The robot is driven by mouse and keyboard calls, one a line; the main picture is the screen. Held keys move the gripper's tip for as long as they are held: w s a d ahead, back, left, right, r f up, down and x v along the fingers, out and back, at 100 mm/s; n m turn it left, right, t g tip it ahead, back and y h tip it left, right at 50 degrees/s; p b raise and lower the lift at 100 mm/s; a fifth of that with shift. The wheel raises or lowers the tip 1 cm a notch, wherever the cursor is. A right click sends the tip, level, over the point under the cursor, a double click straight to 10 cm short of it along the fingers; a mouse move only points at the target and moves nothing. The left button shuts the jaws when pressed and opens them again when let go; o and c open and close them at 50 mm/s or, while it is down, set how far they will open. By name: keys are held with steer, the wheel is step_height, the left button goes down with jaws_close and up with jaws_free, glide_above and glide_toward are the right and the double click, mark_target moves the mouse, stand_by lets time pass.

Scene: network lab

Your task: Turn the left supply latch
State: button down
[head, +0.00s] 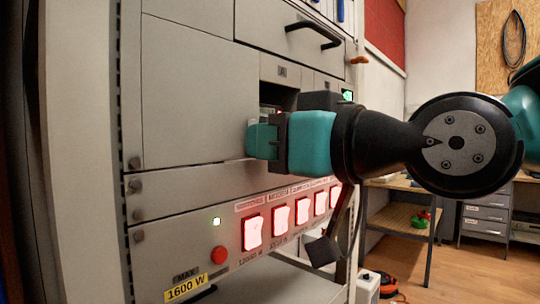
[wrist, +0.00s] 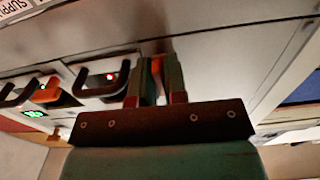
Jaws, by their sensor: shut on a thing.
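The left supply bay, under the label A (head: 282,72), is mostly hidden behind my gripper (head: 262,141) in the head view. In the wrist view, my gripper (wrist: 160,84) is closed on a small orange latch (wrist: 157,65), which shows as a sliver between the fingers. Beside it is a supply front with a black handle (wrist: 92,78) and a red light. Farther left is another supply with a black handle, an orange latch (wrist: 47,91) and a green display (wrist: 33,114). The held latch's exact angle is hidden by the fingers.
Below the bays, a rack panel carries several red-lit switches (head: 252,233), a red button (head: 219,254) and a yellow 1600 W label (head: 186,288). A drawer with a black handle (head: 313,35) is above. A workbench (head: 405,216) stands behind at right.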

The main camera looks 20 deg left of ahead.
steer(key=shift+f, duration=0.25)
steer(key=c, duration=1.3)
jaws_free()
steer(key=shift+o, duration=0.7)
steer(key=shift+r, duration=0.15)
